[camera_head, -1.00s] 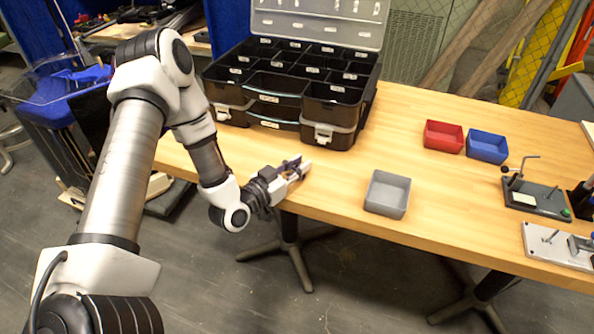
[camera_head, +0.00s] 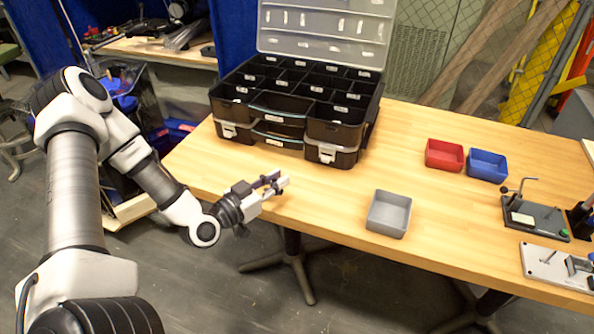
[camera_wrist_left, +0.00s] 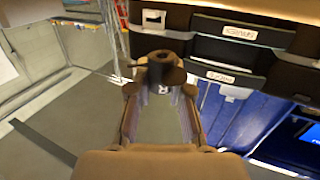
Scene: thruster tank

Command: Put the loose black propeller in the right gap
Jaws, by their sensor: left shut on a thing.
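My left gripper (camera_head: 279,184) is above the front left edge of the wooden table, in front of the black case. In the left wrist view the same gripper (camera_wrist_left: 161,85) has its two fingers closed on a dark propeller (camera_wrist_left: 163,66). The propeller's round hub shows at the fingertips, with a letter R just below it. In the head view the propeller is too small and too hidden by the fingers to make out. I cannot pick out the right gap in either view. My right gripper is not in view.
The open black compartment case (camera_head: 290,112) stands at the back left of the table (camera_head: 320,205). A grey bin (camera_head: 388,213), a red bin (camera_head: 444,154) and a blue bin (camera_head: 487,165) stand to the right. Fixtures (camera_head: 535,218) fill the far right. The table middle is clear.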

